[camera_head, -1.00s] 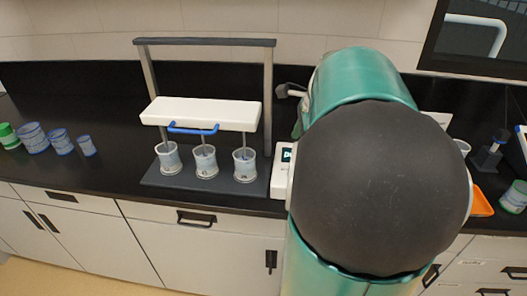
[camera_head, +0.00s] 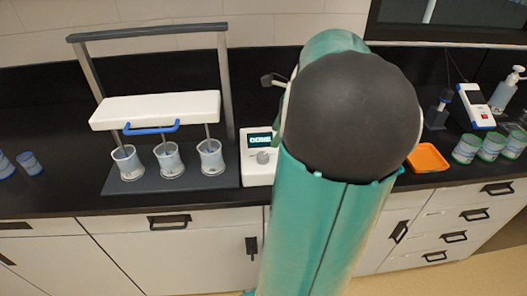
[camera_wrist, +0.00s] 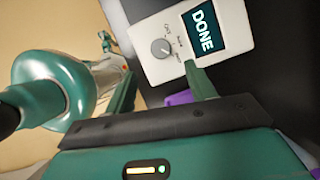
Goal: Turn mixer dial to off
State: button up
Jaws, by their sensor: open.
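The white mixer control box (camera_head: 256,175) stands on the black bench right of the stirrer, its screen (camera_head: 260,140) reading DONE. Its round grey dial (camera_head: 263,157) sits below the screen. In the wrist view the box (camera_wrist: 222,77) is tilted, with the dial (camera_wrist: 161,48) and small printed labels around it; the words are too small to read surely. My gripper (camera_wrist: 159,73) is open, its two green fingers spread, and appears empty. The dial shows beyond the fingertips, between them in the picture; no contact is visible. My arm hides the gripper in the head view.
The stirrer stand (camera_head: 147,33) holds a white bar with a blue handle (camera_head: 151,129) over several cups, close left of the box. An orange tray (camera_head: 427,158), jars (camera_head: 466,149) and a pump bottle (camera_head: 503,95) stand to the right. The bench front edge is near.

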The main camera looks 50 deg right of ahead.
aim_at(263, 155)
jog(key=x, duration=0.9)
jog(key=c, duration=1)
